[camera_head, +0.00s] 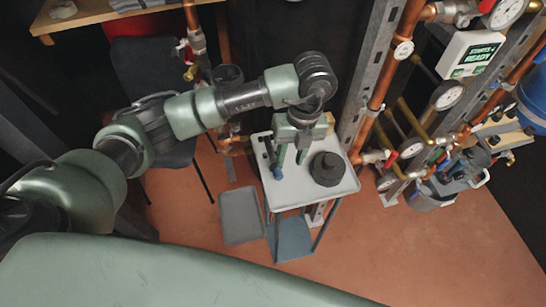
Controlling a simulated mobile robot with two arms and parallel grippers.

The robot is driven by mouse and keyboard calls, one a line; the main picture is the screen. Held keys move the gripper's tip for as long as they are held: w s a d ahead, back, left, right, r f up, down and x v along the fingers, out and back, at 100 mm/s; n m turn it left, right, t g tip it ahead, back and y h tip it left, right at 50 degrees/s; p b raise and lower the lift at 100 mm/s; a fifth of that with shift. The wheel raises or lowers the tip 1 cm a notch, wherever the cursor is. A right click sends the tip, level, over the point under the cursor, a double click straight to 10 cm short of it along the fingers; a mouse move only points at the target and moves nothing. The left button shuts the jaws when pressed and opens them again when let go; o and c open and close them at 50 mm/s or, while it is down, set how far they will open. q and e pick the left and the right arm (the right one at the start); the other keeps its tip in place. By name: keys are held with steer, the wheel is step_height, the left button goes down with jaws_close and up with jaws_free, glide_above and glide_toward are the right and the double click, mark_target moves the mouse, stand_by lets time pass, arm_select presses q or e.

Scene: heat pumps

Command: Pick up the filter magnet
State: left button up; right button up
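A small light-grey table (335,191) stands below my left gripper (291,160). A black round, ridged piece (328,169) sits on the table, to the right of the gripper. A thin dark piece (267,150) lies at the table's left side, with a small blue part (278,173) near its lower end, close to the left finger. I cannot tell which of these is the filter magnet. My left gripper points down with its two fingers apart, and bare table top shows between them. Whether the fingertips touch the table is unclear. My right gripper is out of view.
A metal post (364,75) and copper pipes (393,60) with gauges and valves rise right of the table. A dark chair (150,70) stands behind my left arm. A grey tray (240,215) is low at the table's left. Floor at lower right is free.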

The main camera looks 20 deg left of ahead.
mark_target(280, 172)
arm_select(q)
steer(key=shift+w+a+f+y, duration=0.1)
steer(key=shift+a+f+y, duration=0.1)
steer(key=shift+a, duration=0.3)
steer(key=shift+w+a+f+y, duration=0.1)
steer(key=shift+a+f+y, duration=0.1)
steer(key=shift+a, duration=0.3)
steer(key=x, duration=0.1)
steer(key=p+x, duration=0.1)
steer(key=x, duration=0.3)
steer(key=shift+s+d+f, duration=0.2)
steer(key=shift+s+d, duration=0.1)
steer(key=shift+d, duration=0.05)
steer(key=shift+f, duration=0.6)
jaws_close()
